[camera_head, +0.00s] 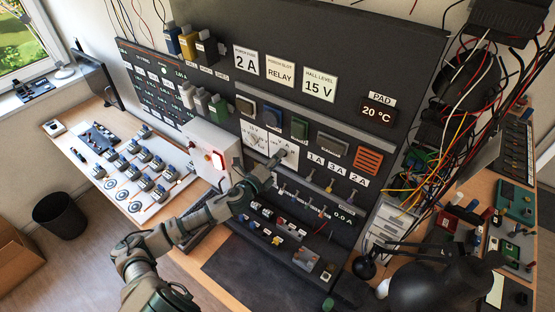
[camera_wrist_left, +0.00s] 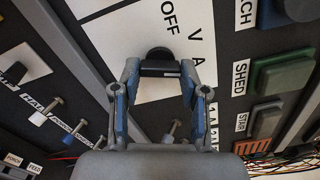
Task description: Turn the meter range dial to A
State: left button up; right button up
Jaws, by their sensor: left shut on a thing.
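The meter range dial (camera_wrist_left: 160,56) is a black round knob with a bar-shaped grip, on a white plate (camera_wrist_left: 125,38) marked OFF, V and A. My left gripper (camera_wrist_left: 159,72) is shut on the dial, with one blue-lined finger on each side of its bar. The letters V and A stand to the right of the dial in this view. The dial's exact pointing is hard to tell. In the head view my left gripper (camera_head: 274,162) reaches the white plate (camera_head: 253,137) on the dark wall panel, and its fingers hide the dial. My right gripper is not in view.
Several small toggle switches (camera_head: 308,175) sit right of and below the plate. Coloured buttons, including a green one (camera_head: 299,128), are above. An orange grille (camera_head: 368,161) is farther right. A black lamp (camera_head: 430,278) and loose cables (camera_head: 425,180) crowd the right side.

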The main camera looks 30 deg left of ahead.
pick_arm(q)
jog(key=o, duration=1.1)
jog(key=shift+f, duration=0.35)
jog(key=shift+o, duration=0.2)
jog(key=shift+a+r, duration=0.1)
jog(key=shift+a, duration=0.1)
jog(key=s+a, duration=0.1)
jog(key=s, duration=1.1)
